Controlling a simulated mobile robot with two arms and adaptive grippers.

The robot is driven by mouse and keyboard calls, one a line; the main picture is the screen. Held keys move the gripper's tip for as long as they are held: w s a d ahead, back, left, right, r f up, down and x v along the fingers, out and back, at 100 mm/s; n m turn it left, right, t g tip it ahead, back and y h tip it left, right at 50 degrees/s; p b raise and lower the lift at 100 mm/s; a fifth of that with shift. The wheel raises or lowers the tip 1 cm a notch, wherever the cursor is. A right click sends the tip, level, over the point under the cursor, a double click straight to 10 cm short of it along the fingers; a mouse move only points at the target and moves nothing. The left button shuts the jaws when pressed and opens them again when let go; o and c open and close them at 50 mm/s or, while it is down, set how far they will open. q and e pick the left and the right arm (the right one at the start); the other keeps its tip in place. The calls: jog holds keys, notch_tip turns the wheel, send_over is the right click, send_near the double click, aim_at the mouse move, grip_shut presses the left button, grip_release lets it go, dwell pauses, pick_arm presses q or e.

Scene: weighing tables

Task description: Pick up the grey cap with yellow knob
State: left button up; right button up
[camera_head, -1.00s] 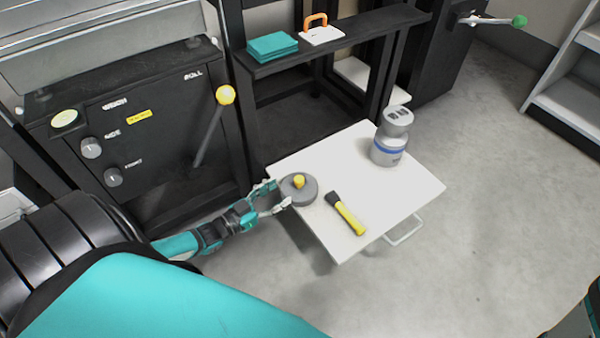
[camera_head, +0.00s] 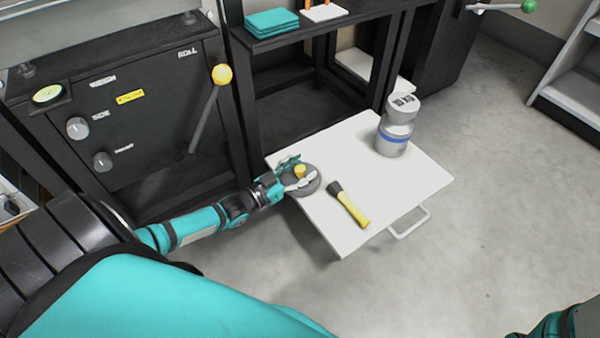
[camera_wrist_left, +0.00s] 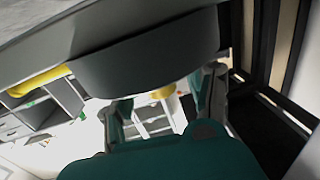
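The grey cap (camera_head: 308,188) is a round disc lying on the white table (camera_head: 350,148) near its left corner. Its yellow knob (camera_head: 299,170) points up. My left gripper (camera_head: 296,174) is at the cap, with its fingers on either side of the knob. In the left wrist view the cap (camera_wrist_left: 150,52) fills the top middle, and the knob (camera_wrist_left: 163,91) shows between the two spread fingers, with gaps beside it. The left gripper is open. My right gripper is out of view; only part of that arm shows at the lower right corner.
A black and yellow flashlight (camera_head: 350,206) lies just right of the cap. A dark panel with a yellow-knobbed lever (camera_head: 210,110) is left of the table. The table's front right is clear.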

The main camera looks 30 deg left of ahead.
pick_arm(q)
grip_shut()
dwell(0.8)
